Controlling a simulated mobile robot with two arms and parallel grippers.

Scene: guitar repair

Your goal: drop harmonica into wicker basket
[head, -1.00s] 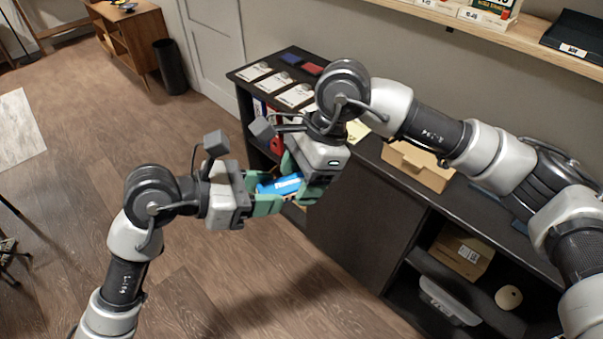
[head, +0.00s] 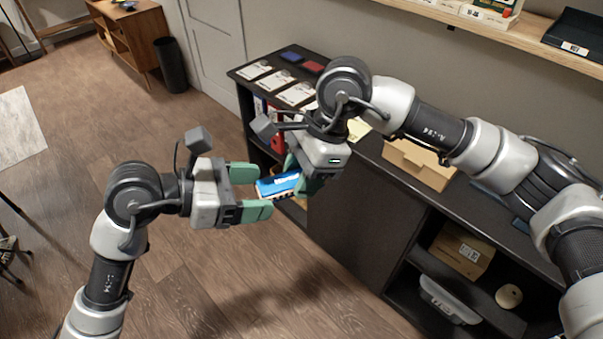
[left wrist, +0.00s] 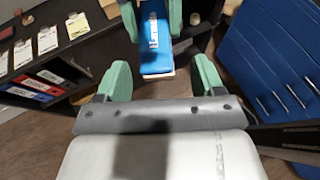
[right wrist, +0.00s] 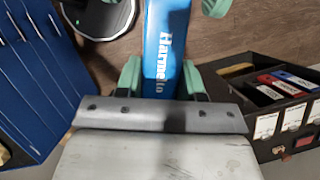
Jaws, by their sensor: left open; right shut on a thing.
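The harmonica, a blue box-shaped piece with white lettering (head: 279,184), is held in the air in front of the dark cabinet. My right gripper (head: 301,178) is shut on its right end. My left gripper (head: 262,192) is open, its green fingers apart on either side of the harmonica's left end. In the left wrist view the harmonica (left wrist: 156,45) lies ahead of the open fingers, with a gap before the palm. In the right wrist view it (right wrist: 161,50) runs out from between the fingers. I cannot make out a wicker basket in any view.
A dark cabinet (head: 350,220) with open shelves runs along the wall. Its top holds papers and an open cardboard box (head: 418,165). A wooden shelf (head: 480,28) hangs above. A black bin (head: 171,66) stands far left. The wooden floor at left is mostly clear.

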